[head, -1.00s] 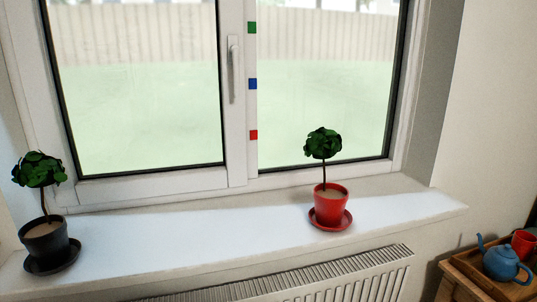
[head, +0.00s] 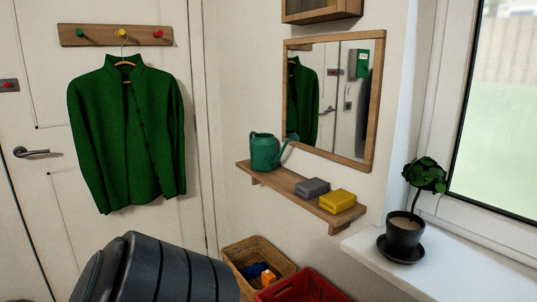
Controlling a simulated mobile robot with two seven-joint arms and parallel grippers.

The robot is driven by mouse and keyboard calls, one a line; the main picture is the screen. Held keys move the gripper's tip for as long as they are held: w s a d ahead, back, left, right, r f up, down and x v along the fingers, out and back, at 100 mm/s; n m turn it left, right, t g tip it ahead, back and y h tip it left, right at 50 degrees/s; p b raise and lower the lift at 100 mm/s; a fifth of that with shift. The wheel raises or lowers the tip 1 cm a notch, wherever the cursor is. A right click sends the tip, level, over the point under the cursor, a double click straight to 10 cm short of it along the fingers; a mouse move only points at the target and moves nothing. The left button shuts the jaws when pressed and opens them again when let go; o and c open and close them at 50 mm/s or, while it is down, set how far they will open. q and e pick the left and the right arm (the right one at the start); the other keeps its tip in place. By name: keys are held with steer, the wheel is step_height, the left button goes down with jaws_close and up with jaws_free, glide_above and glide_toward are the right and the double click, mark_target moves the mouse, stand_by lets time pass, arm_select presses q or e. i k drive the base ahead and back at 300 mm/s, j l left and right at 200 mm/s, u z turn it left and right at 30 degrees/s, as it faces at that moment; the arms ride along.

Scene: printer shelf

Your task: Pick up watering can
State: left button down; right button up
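A green watering can (head: 264,151) stands upright at the left end of a wooden wall shelf (head: 291,190) in the head view. Its spout points right, in front of the mirror's lower left corner. Neither of my grippers shows in this view.
Grey (head: 312,187) and yellow (head: 338,201) blocks lie on the shelf, right of the can. A mirror (head: 372,100) hangs above. A wicker basket (head: 238,252) and a red crate (head: 300,287) stand below. A potted plant (head: 403,233) is on the windowsill (head: 440,270). A dark ribbed object (head: 155,270) fills the lower left.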

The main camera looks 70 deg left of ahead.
mark_target(263, 147)
steer(key=u, duration=2.25)
steer(key=z, duration=2.75)
steer(key=u, duration=2.75)
